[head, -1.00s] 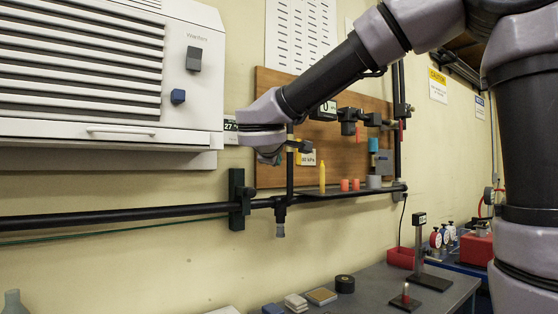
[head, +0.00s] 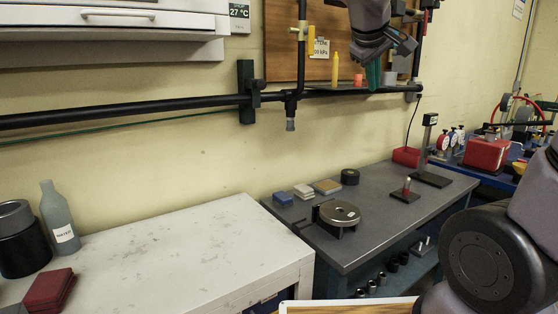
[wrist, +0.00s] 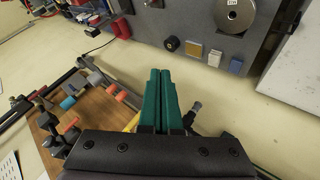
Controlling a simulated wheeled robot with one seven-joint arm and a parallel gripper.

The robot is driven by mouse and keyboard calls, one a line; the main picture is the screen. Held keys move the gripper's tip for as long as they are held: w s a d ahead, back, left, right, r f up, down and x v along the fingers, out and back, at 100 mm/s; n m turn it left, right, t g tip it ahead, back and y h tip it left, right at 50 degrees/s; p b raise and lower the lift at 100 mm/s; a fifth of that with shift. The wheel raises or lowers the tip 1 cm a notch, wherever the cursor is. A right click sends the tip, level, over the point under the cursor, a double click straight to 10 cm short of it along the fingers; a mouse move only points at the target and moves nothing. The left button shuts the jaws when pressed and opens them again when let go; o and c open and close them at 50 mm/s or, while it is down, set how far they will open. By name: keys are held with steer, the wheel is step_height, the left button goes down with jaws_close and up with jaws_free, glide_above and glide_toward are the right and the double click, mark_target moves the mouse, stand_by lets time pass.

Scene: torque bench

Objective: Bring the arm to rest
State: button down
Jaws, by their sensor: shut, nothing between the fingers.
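My arm comes in from the right in the head view, its forearm out of frame at the top. My gripper (head: 372,76) hangs by the wall shelf, its green fingers pointing down. In the wrist view my gripper (wrist: 160,76) shows both green fingers lying side by side, shut with nothing between them. A yellow bottle-shaped thing (head: 335,68) stands on the shelf to the left of my gripper in the head view. Whether the fingers touch anything on the shelf cannot be told.
The black wall pipe (head: 180,112) runs along the shelf's height. Below, a grey bench (head: 390,212) bears a round metal disc (head: 340,213) and small blocks. A white table (head: 190,245) with a grey bottle (head: 58,217) stands left. The wall between pipe and bench is clear.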

steer(key=s+d+f+m+y, duration=0.1)
steer(key=s+f+m+y, duration=0.1)
steer(key=s+m+y, duration=0.1)
steer(key=s+d+f+m+g+y, duration=0.1)
steer(key=s+d+f+m+y, duration=0.1)
steer(key=s+m, duration=0.4)
steer(key=shift+s+d+f+y, duration=0.2)
steer(key=shift+s+y, duration=0.6)
steer(key=shift+s, duration=0.5)
